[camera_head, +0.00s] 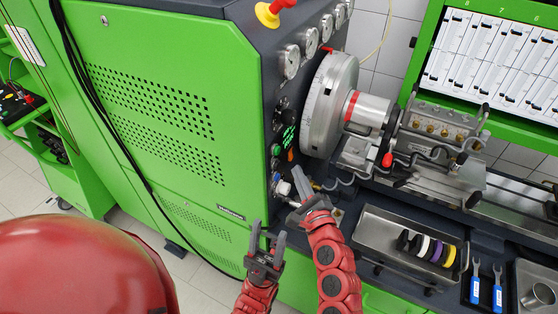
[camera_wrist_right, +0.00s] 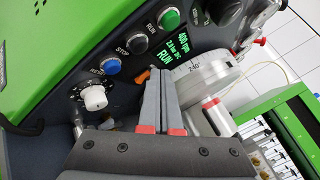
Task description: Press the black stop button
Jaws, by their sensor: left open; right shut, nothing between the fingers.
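The black stop button (camera_wrist_right: 138,45) sits on the dark panel in the right wrist view, between a green button (camera_wrist_right: 168,18) and a blue button (camera_wrist_right: 110,65). In the head view it is a small dark spot (camera_head: 275,163) on the panel's edge. My right gripper (camera_head: 298,178) is shut and empty, close to the panel near the white knob. In the wrist view its fingertips (camera_wrist_right: 159,76) are below and right of the black button, with no contact visible. My left gripper (camera_head: 268,240) is open and empty, low in front of the green cabinet.
A white knob (camera_wrist_right: 94,97) and an orange lever (camera_wrist_right: 142,74) are close to my right fingers. The round drum (camera_head: 328,105) stands to the right. A metal tray (camera_head: 395,240) holds coloured rings.

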